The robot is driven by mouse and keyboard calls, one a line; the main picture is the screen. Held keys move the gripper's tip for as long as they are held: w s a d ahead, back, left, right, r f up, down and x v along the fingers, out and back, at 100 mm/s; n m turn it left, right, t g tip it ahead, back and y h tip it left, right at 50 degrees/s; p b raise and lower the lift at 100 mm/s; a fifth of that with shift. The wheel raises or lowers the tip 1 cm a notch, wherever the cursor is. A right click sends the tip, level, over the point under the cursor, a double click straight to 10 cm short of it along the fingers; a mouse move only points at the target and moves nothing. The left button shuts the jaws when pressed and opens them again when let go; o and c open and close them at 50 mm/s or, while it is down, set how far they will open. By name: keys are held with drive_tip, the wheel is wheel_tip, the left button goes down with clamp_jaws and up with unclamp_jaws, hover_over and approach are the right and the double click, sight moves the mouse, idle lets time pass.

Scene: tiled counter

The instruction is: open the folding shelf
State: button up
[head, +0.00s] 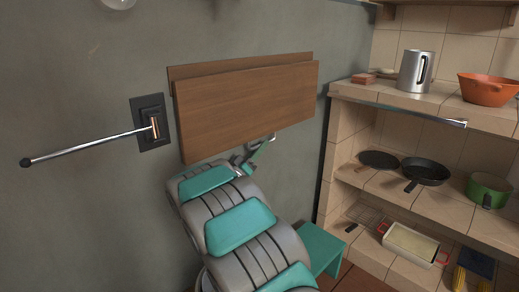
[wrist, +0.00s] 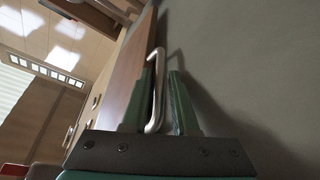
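The folding shelf (head: 250,100) is a brown wooden panel hanging nearly flat along the grey wall, with a second board edge behind it at the top. My gripper (head: 262,148) is at the panel's lower edge, at the end of my grey and teal arm. In the wrist view, the panel (wrist: 128,65) is at left, and a bent silvery handle (wrist: 157,90) stands out beside it. The fingers of my gripper (wrist: 164,95) are apart, one on each side of the handle. The handle is close to the left finger, with a gap to the right one; contact is unclear.
A metal rod with a black knob (head: 90,147) juts from a dark wall plate (head: 152,125) left of the shelf. Tiled shelves at right hold a kettle (head: 414,71), an orange pot (head: 487,90), a frying pan (head: 425,171) and a green pot (head: 489,190).

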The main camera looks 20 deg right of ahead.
drive_tip(key=shift+c, duration=0.4)
clamp_jaws()
idle(0.9)
